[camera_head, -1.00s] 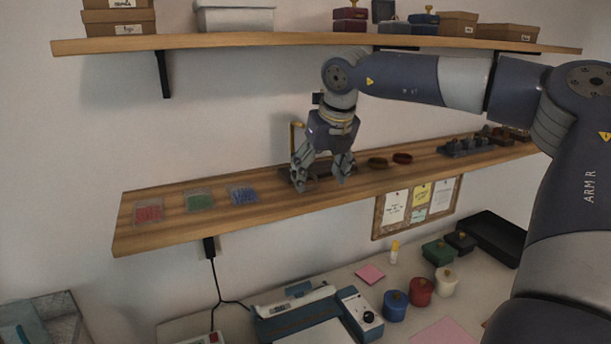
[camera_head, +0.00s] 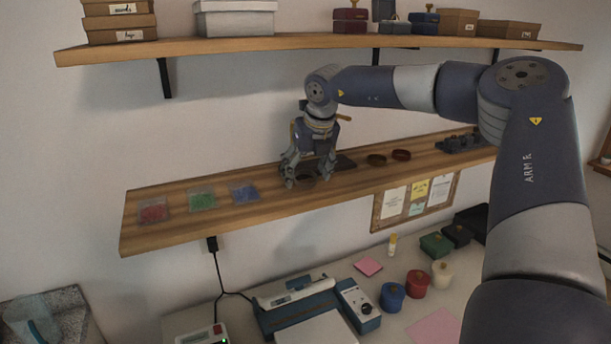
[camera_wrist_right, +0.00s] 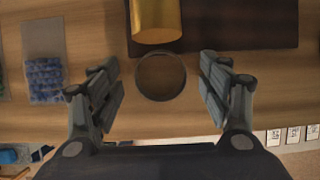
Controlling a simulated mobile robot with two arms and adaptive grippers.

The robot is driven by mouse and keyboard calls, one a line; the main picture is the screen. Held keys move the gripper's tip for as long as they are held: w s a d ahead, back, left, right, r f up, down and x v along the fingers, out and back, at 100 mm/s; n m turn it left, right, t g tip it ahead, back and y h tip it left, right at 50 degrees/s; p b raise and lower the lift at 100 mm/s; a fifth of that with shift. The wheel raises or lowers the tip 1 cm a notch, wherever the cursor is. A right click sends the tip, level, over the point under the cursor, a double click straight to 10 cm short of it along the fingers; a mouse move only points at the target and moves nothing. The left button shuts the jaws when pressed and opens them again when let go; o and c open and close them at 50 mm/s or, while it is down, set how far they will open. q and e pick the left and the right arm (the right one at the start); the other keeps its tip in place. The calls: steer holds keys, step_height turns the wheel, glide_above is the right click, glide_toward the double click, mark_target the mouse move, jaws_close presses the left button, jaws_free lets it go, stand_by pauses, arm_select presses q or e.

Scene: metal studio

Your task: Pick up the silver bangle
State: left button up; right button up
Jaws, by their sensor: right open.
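The bangle is a thin dark grey, metallic-looking ring (camera_wrist_right: 160,100) lying flat on the wooden shelf in the right wrist view. In the head view it is mostly hidden behind my right gripper's fingers. My right gripper (camera_head: 309,180) is open and points down, low over the middle of the lower shelf. In the right wrist view its fingers (camera_wrist_right: 160,72) stand apart on the left and right of the ring, with nothing between them but the ring below. My left gripper is not in view.
A gold cylinder (camera_wrist_right: 156,20) and a dark board (camera_wrist_right: 245,24) lie just beyond the ring. Bead boxes (camera_head: 203,199) sit left. An upper shelf (camera_head: 330,41) runs above.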

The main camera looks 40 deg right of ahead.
steer(key=shift+f, duration=0.15)
steer(key=c, duration=1.2)
steer(key=shift+c, duration=0.2)
